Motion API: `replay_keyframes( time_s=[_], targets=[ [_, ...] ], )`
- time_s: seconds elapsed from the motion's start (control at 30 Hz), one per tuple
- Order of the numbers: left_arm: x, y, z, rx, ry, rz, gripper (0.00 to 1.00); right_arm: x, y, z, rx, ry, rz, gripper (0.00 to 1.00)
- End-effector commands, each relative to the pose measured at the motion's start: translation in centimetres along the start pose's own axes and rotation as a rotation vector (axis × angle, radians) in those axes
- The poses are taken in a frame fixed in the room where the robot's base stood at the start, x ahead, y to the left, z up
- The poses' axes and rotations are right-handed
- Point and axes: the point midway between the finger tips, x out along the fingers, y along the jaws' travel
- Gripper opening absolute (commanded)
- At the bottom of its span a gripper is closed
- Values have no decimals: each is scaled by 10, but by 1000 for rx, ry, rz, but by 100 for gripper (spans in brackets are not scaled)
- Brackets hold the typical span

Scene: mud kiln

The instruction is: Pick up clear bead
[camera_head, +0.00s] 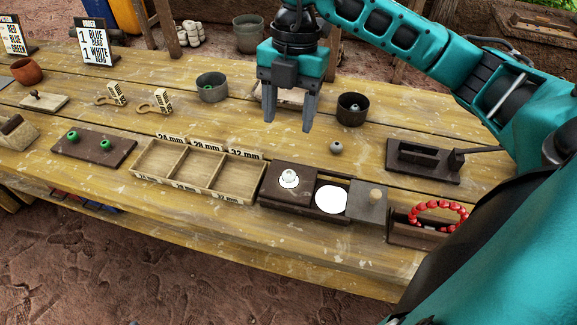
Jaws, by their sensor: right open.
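My right gripper (289,122) hangs fingers-down above the middle of the table, its two grey fingers apart and nothing between them. A small round greyish bead (336,147) lies on the bare wood to the right of and nearer than the fingers. A pale, shiny round piece (289,179) sits on the dark wooden box in front; I cannot tell which of these is the clear bead. A dark cup (351,108) to the right of the gripper holds a small pale round thing. My left gripper is out of view.
A three-compartment wooden tray (178,160) stands left of the dark box (270,197). A brown board (94,147) holds two green beads. A grey cup (211,87) stands behind. A red bead bracelet (438,214) is at the right, near my arm.

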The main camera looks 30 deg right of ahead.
Motion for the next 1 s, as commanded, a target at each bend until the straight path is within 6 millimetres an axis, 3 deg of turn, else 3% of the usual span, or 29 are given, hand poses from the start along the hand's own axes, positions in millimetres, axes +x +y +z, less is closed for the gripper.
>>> replay_keyframes(
  time_s=[0.4,0.63,1.0],
  targets=[
    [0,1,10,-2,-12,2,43,64,-4,4,16,-16,-13,59],
    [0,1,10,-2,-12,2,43,81,-5,4,15,-16,-11,59],
    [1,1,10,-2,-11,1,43,126,-9,3,13,-15,-9,59]
  ],
)
